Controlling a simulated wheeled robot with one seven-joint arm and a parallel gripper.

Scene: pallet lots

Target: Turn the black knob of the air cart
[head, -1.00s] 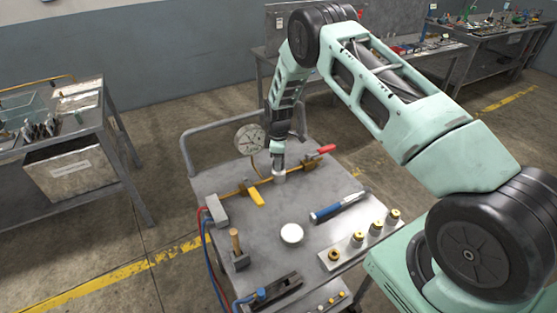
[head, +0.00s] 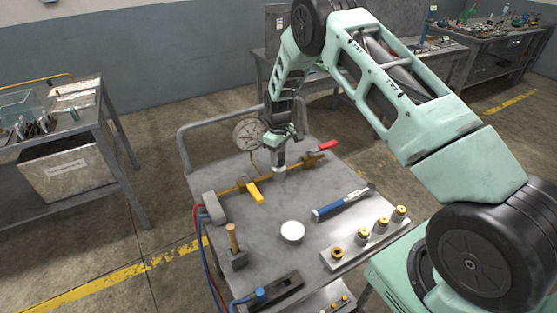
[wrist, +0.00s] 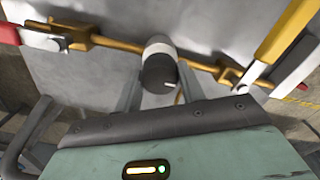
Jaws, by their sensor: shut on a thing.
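The air cart (head: 285,260) has a grey top with a brass pipe (head: 232,189) running across it. In the wrist view the black knob (wrist: 159,72) sits on a pale round body over the pipe, with a white mark pointing to the right. My gripper (head: 279,165) reaches down to the knob; in the wrist view my gripper (wrist: 159,80) has one finger on each side and is shut on it. In the head view my gripper hides the black knob, and only the pale body below shows.
A gauge (head: 248,134) stands behind the pipe. A red-handled valve (head: 328,145) is right of my gripper and a yellow lever (head: 256,192) left. A blue tool (head: 342,204), a white round piece (head: 292,231) and brass fittings (head: 381,228) lie nearer. A rail bounds the far side.

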